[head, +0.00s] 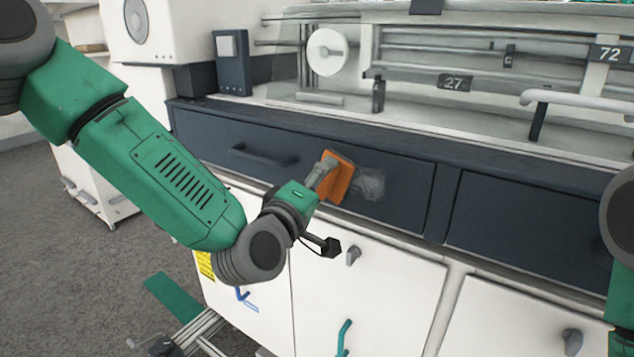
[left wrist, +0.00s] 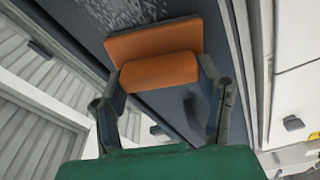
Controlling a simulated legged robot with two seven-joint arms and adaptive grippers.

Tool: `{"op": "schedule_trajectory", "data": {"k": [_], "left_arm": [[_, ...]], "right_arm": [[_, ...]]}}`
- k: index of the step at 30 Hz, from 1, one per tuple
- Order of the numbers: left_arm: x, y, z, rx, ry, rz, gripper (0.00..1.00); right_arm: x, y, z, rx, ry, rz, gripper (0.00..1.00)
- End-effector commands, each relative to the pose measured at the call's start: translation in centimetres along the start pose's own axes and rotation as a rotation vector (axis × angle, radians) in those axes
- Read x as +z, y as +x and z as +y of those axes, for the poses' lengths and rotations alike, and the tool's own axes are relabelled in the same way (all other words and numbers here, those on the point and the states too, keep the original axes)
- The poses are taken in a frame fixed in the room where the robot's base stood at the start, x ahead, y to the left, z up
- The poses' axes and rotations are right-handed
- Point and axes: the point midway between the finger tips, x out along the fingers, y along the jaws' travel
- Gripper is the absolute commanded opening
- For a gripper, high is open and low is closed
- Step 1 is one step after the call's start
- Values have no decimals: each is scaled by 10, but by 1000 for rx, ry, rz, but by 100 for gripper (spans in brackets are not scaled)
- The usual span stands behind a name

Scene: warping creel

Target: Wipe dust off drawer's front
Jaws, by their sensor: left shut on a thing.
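The drawer's dark blue front (head: 400,207) lies below the worktop, with a bar handle (head: 262,156) left of its middle. A pale dust patch (head: 370,183) shows on the front, right of the handle; speckled dust also shows in the left wrist view (left wrist: 130,12). My left gripper (head: 323,175) is shut on an orange wiping pad (head: 340,178). The pad (left wrist: 155,55) is at the drawer front beside the dust's left edge; I cannot tell whether it touches. Both fingers show around the pad in the left wrist view. My right gripper is not in view; only part of that arm shows at the right edge.
White cabinet doors with small latches (head: 353,255) are below the drawer. A second dark drawer (head: 520,225) is to the right. On the worktop stand a clear-covered machine with a white reel (head: 328,52) and a dark box (head: 232,62). Open floor (head: 60,270) lies at the left.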

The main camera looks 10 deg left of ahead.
Motion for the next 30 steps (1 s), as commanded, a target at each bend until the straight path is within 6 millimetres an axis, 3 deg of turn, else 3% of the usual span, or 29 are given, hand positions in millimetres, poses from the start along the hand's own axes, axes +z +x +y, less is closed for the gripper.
{"op": "schedule_trajectory", "data": {"k": [6,30], "left_arm": [[19,-4,6,0,1,-1,29],[58,-5,20,1,0,1,29]], "right_arm": [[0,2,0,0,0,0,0],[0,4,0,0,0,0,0]]}}
